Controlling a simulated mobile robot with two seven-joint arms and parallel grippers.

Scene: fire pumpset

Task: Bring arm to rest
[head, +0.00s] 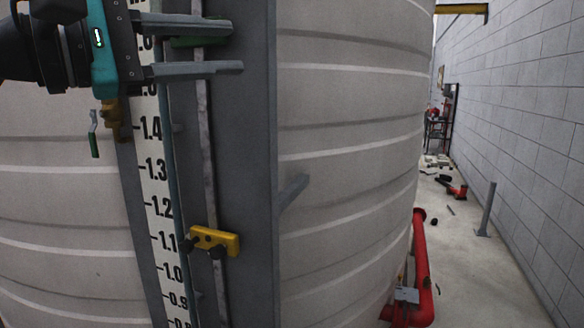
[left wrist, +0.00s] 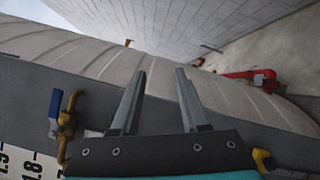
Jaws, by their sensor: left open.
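My left gripper (head: 238,47) is at the upper left of the head view, in front of the grey upright post of a large ribbed tank. Its two grey fingers point right and stand apart, with a gap between them. In the left wrist view the open fingers (left wrist: 166,72) also show, with nothing held between them. The left arm comes in from the left edge of the head view. My right gripper is in neither view.
The ribbed tank (head: 350,150) fills the middle. Beside the arm are a numbered scale (head: 153,170), a brass valve (head: 110,118) and a yellow block (head: 214,240). A red pipe (head: 420,270) runs low at right.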

